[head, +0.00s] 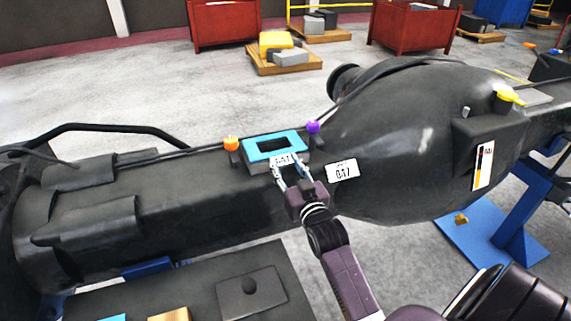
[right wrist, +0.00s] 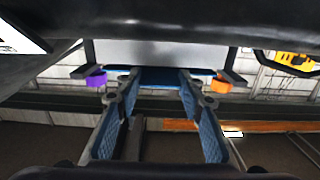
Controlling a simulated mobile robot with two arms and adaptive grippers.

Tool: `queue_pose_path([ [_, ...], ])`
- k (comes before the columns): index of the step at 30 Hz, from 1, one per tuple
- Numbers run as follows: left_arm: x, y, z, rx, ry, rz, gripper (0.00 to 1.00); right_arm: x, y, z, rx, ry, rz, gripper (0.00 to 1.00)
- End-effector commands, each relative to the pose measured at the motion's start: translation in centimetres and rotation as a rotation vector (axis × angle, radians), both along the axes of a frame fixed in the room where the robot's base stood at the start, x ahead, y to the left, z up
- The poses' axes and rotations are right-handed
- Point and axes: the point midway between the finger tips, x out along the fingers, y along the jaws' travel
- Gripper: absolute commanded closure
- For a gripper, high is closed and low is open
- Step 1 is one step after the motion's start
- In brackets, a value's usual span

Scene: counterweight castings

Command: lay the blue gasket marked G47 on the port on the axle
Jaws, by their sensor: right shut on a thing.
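The blue gasket (head: 256,143), a rectangular frame with a dark opening, lies level over the grey port block (head: 260,167) on the dark axle (head: 190,205). I cannot tell whether it touches the block or is just above it. My right gripper (head: 283,170) is shut on the gasket's near side, at its white tag. In the right wrist view a blue strip of the gasket (right wrist: 160,76) shows between the fingertips (right wrist: 158,84). A white label (head: 342,174), apparently G47, is on the axle to the right. My left gripper is not in view.
An orange cap (head: 231,143) and a purple cap (head: 313,127) stand on either side of the port. A dark table (head: 215,276) below holds a grey plate (head: 251,292) with a hole. Red bins (head: 222,24) and a loaded pallet stand behind, with open floor between.

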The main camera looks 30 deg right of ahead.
Motion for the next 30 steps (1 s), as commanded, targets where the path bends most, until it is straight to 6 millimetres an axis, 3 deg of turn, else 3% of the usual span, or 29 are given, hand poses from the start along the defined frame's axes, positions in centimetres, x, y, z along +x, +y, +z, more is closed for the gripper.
queue_pose_path([
  [16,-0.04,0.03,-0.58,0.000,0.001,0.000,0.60,-0.01,0.00,-0.90,0.000,0.000,0.000,0.81],
  [17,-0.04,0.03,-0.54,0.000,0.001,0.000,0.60,0.00,0.00,-0.85,0.000,0.000,0.000,0.62],
  [22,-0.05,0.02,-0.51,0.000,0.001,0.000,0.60,0.00,0.00,-0.82,0.000,0.000,0.000,0.44],
  [30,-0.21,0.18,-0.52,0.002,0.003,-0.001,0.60,-0.05,0.01,-0.84,0.000,0.001,0.000,0.44],
])
